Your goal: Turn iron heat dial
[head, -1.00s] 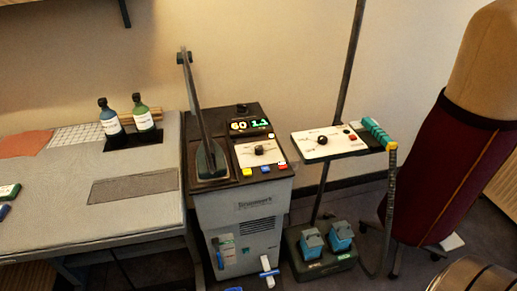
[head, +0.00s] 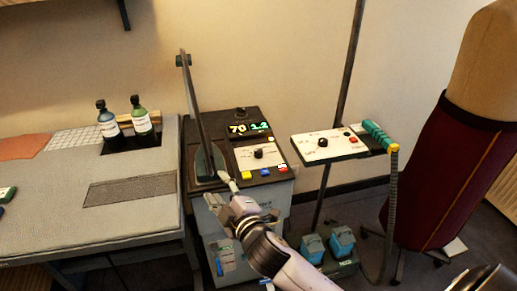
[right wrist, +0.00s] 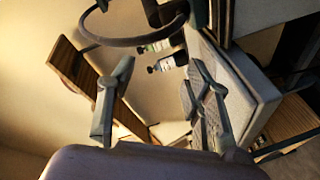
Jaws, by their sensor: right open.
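The iron station (head: 248,185) is a grey cabinet with a dark top. An iron (head: 207,160) stands on its left side. Its lit display (head: 249,129) reads about 70 and 1.2. Below that, a white panel carries a round black dial (head: 258,153). My right gripper (head: 222,186) is open and empty, at the station's front edge, left of and below the dial and apart from it. Its two fingers (right wrist: 156,78) stand apart in the right wrist view, with nothing between them; the dial cannot be made out there. My left gripper is not in view.
A side shelf (head: 340,157) on a pole has a second black dial (head: 323,142) and a teal handle with a hose. Two bottles (head: 140,118) stand on the grey table (head: 110,215) at left. A dress form (head: 440,185) stands at right.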

